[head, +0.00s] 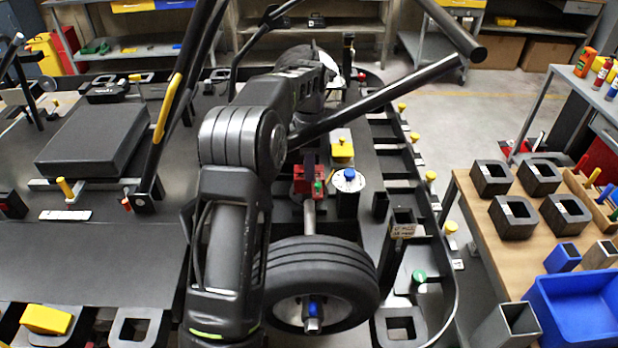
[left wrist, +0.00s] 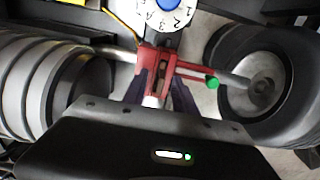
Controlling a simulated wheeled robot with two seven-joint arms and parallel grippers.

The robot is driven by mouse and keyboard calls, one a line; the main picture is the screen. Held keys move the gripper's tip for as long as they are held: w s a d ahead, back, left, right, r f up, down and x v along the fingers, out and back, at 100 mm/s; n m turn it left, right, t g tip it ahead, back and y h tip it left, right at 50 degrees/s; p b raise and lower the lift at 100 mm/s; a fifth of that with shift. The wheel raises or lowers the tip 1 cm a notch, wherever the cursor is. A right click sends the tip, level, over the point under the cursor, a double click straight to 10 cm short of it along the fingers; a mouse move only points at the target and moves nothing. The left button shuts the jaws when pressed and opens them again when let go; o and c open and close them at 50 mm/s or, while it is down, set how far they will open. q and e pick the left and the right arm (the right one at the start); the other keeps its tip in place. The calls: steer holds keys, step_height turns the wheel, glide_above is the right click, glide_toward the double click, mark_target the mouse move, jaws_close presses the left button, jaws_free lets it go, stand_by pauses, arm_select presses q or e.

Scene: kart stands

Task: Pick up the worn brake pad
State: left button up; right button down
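A red caliper (head: 305,182) with a green knob (head: 318,187) sits on the kart's axle behind the near wheel (head: 322,285). In the left wrist view the caliper (left wrist: 157,62) lies directly ahead of my left gripper (left wrist: 162,82). Its two dark fingers are apart, close around the caliper's slot. A pale strip shows between them, but I cannot tell whether it is the worn brake pad. In the head view my arm hides most of the gripper. I cannot make out the pad clearly. My right gripper is not in view.
A dial with a blue centre (head: 349,180) stands right of the caliper, and a yellow block (head: 342,147) behind it. Dark kart tubes (head: 385,97) cross overhead. A wooden bench (head: 480,225) with dark square blocks and a blue bin (head: 575,310) is at right.

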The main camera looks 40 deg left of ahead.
arm_select(q)
jaws_close()
steer(key=shift+r, duration=0.1)
stand_by(0.6)
